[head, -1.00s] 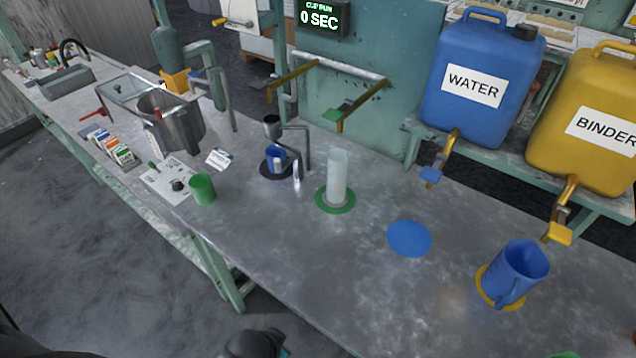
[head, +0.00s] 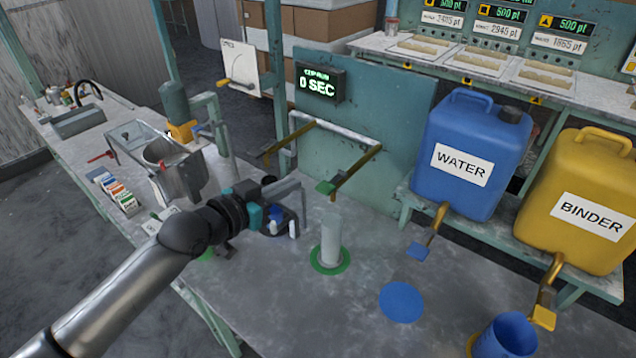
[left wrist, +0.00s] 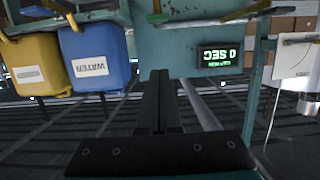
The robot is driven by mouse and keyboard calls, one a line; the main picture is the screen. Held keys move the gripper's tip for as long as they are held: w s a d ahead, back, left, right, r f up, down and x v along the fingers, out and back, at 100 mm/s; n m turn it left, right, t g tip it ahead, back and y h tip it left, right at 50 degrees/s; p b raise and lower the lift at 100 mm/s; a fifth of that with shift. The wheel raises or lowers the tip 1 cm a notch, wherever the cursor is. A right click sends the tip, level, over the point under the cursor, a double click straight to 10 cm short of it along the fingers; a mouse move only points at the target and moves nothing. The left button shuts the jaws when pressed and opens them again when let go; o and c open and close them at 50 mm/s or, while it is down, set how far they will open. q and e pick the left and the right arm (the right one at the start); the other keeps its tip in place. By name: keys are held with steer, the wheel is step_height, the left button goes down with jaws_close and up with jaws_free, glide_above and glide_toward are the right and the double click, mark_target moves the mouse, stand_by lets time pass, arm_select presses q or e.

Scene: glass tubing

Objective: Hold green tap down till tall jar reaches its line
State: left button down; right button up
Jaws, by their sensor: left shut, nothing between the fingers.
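The green tap (head: 326,187) hangs at the end of a brass pipe, above the tall jar (head: 331,240). The jar is pale and translucent and stands upright on a green ring (head: 314,262). I cannot make out its line or any liquid in it. My left gripper (head: 268,215) is left of the jar, apart from it, in front of the small stand; its fingertips are hard to make out there. In the left wrist view, which is upside down, its fingers (left wrist: 158,85) are shut and empty, and the green tap (left wrist: 157,18) shows beyond them. My right gripper is not in view.
The timer (head: 318,85) reads 0 SEC. The blue mat (head: 401,301) is bare. A blue jug (head: 503,338) is at the lower right.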

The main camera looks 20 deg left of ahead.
arm_select(q)
steer(key=shift+w+f, duration=0.1)
glide_toward(332, 182)
steer(key=w+d+r, duration=0.2)
steer(key=w+r, duration=0.2)
steer(key=shift+w+a+f, duration=0.1)
steer(key=shift+f, duration=0.9)
steer(key=shift+w+a+f, duration=0.1)
steer(key=shift+a+f, duration=0.05)
steer(key=shift+f, duration=0.9)
step_height(332, 182, down, 4)
steer(key=t+h+b, duration=0.1)
steer(key=t+b, duration=0.1)
steer(key=b, duration=0.6)
steer(key=t+b, duration=0.2)
steer(key=b, duration=0.6)
steer(key=shift+s+f+t+h, duration=0.15)
steer(key=shift+t+h, duration=0.25)
